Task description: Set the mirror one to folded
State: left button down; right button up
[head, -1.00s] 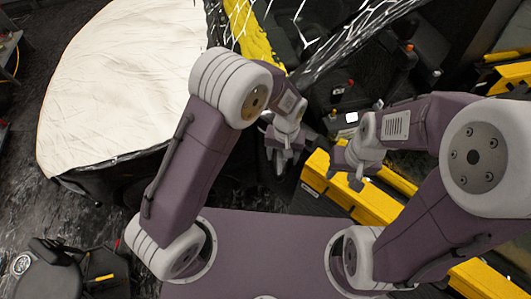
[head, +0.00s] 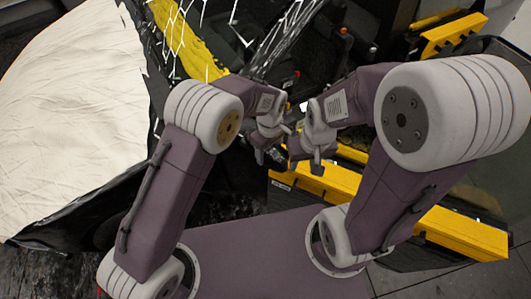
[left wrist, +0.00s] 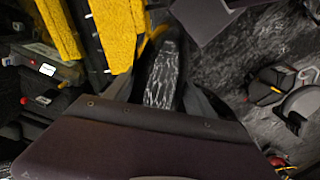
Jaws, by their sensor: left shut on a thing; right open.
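My left gripper (head: 259,153) is low in the middle of the head view, beside the opening of the vehicle. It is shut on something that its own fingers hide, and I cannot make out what. My right gripper (head: 308,162) is open just to the right of it, close but seemingly apart. I cannot surely pick out the mirror. A dark, narrow piece with pale streaks (left wrist: 163,80) shows in the middle of the left wrist view. I cannot tell whether it is the mirror, and its fold is not readable.
A large cream-coloured sheet (head: 75,90) lies at the left. Yellow sills (head: 455,232) edge the vehicle at the right, with dark seats and controls inside.

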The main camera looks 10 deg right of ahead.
pick_arm(q)
jog(key=shift+w+d+n, duration=0.1)
jog(key=shift+w+n, duration=0.05)
jog(key=shift+n, duration=0.15)
jog(key=shift+c, duration=2.2)
grip_release()
jog(key=shift+o, duration=0.6)
